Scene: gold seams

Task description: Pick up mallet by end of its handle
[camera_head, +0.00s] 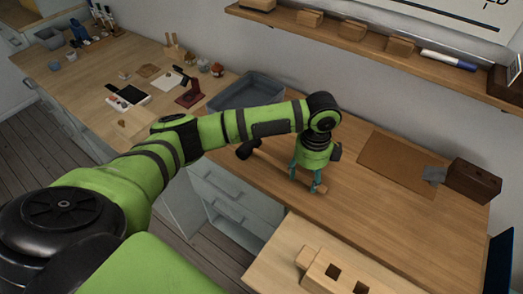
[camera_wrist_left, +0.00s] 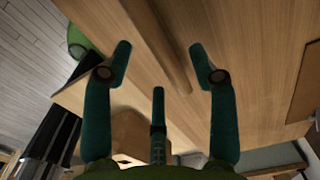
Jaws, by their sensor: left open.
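The mallet lies on the wooden worktop. Its dark head (camera_head: 248,149) shows left of my left gripper in the head view. The light wooden end of its handle (camera_head: 321,188) shows at the gripper's fingertips, and the gripper hides the middle of the handle. My left gripper (camera_head: 307,186) points down over the handle with its fingers open. In the left wrist view the handle (camera_wrist_left: 165,50) runs between the spread fingertips of the gripper (camera_wrist_left: 160,58), with a gap on both sides. The mallet's head is outside that view. My right gripper is not in view.
A grey tray (camera_head: 246,94) stands behind my arm. A brown mat (camera_head: 390,160) and a dark wooden box (camera_head: 472,181) lie to the right. A pale block with square holes (camera_head: 345,270) is in front. A shelf (camera_head: 370,60) runs above the worktop.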

